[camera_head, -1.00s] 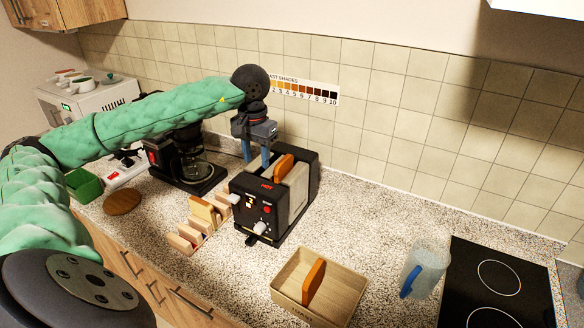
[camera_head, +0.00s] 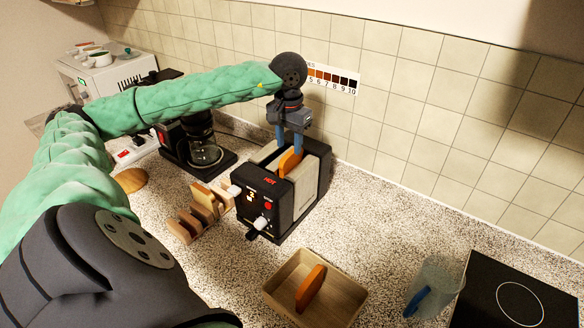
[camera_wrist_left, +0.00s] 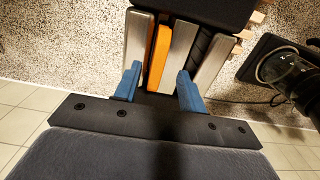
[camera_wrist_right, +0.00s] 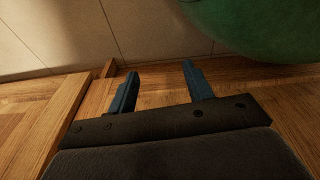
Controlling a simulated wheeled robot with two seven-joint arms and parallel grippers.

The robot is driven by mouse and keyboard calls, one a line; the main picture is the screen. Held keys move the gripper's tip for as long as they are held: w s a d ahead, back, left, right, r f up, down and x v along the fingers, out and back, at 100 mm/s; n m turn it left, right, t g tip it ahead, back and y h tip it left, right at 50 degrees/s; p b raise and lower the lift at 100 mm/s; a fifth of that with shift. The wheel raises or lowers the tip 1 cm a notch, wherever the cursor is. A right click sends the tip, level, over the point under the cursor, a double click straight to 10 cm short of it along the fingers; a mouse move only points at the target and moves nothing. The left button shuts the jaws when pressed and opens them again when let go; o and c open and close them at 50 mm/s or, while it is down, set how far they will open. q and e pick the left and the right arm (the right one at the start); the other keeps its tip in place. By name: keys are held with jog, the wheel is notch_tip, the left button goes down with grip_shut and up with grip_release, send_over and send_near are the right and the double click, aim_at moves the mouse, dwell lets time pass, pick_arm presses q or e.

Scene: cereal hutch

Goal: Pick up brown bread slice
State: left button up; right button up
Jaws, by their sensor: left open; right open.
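A browned bread slice (camera_head: 290,161) stands upright in one slot of the black toaster (camera_head: 304,207), its top sticking out. In the left wrist view the slice (camera_wrist_left: 159,58) shows as an orange strip between metal slot walls. My left gripper (camera_head: 290,145) is open above the toaster, pointing down. In the left wrist view its blue fingers (camera_wrist_left: 158,85) are on either side of the slice, with gaps between. My right gripper (camera_wrist_right: 160,82) is open and empty over a wooden surface in the right wrist view. Another brown slice (camera_head: 311,288) stands in a wooden box (camera_head: 345,303).
A wooden rack with pale slices (camera_head: 205,207) stands left of the toaster. A coffee maker (camera_head: 200,150) is behind it. A clear jug with a blue handle (camera_head: 437,283) and a black hob (camera_head: 515,298) are at the right.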

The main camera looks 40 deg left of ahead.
aim_at(290, 153)
pick_arm(q)
notch_tip(290, 153, down, 4)
jog(key=shift+d+r, duration=0.1)
jog(key=shift+r, duration=0.1)
jog(key=shift+f, duration=0.3)
jog(key=shift+w, duration=0.1)
jog(key=c, duration=0.8)
grip_shut()
